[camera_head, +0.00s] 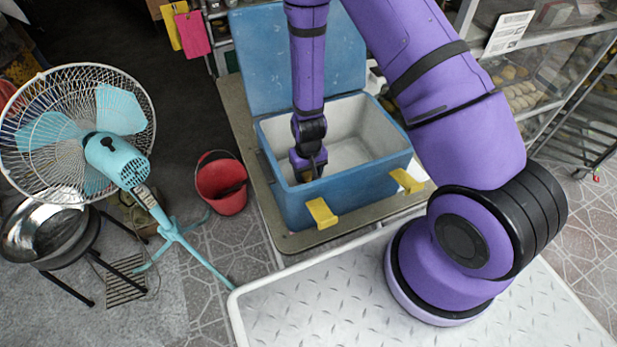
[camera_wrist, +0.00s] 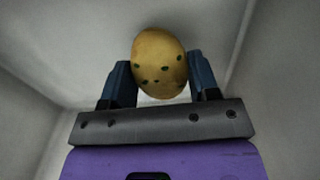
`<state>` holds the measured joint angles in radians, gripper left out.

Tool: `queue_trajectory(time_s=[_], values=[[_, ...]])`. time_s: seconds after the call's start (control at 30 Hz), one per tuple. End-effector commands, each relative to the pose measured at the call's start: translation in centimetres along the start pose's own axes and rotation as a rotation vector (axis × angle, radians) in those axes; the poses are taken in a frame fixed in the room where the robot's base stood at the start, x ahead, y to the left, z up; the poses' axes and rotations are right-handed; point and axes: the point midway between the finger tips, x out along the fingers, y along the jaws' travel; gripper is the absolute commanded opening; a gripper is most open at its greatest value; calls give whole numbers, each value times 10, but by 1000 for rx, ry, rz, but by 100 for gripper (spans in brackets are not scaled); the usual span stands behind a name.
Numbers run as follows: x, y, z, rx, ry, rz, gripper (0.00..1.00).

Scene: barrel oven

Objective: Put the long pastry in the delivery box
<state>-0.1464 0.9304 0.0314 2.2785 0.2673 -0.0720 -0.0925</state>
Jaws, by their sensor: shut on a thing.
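The delivery box (camera_head: 345,182) is a blue cooler with a pale inside and its lid (camera_head: 300,60) standing open at the back. My gripper (camera_head: 310,175) reaches down into the left part of the box. In the wrist view my gripper (camera_wrist: 160,85) is shut on the pastry (camera_wrist: 158,62), which is golden with dark green specks. Only one rounded end of the pastry shows, so its full length is hidden. Pale box walls surround it in the wrist view. I cannot tell whether the pastry touches the box floor.
The box stands on a flat board (camera_head: 262,205) with yellow latches (camera_head: 321,213) at its front. A turquoise fan (camera_head: 115,160) and a red bucket (camera_head: 221,186) stand to the left. A rack with trays of baked goods (camera_head: 520,90) is at the right.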

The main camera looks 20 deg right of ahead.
Motion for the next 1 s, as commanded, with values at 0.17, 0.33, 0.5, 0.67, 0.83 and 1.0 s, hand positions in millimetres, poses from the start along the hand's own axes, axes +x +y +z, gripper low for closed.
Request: queue_trajectory(time_s=[0.17, 0.33, 0.5, 0.67, 0.83, 1.0], values=[[24, 0, 1, 0, -2, 0, 32], [31, 0, 0, 0, -2, 0, 32], [30, 0, 0, 0, -1, 0, 32], [33, 0, 0, 0, -1, 0, 32], [33, 0, 0, 0, -1, 0, 81], [33, 0, 0, 0, -1, 0, 81]])
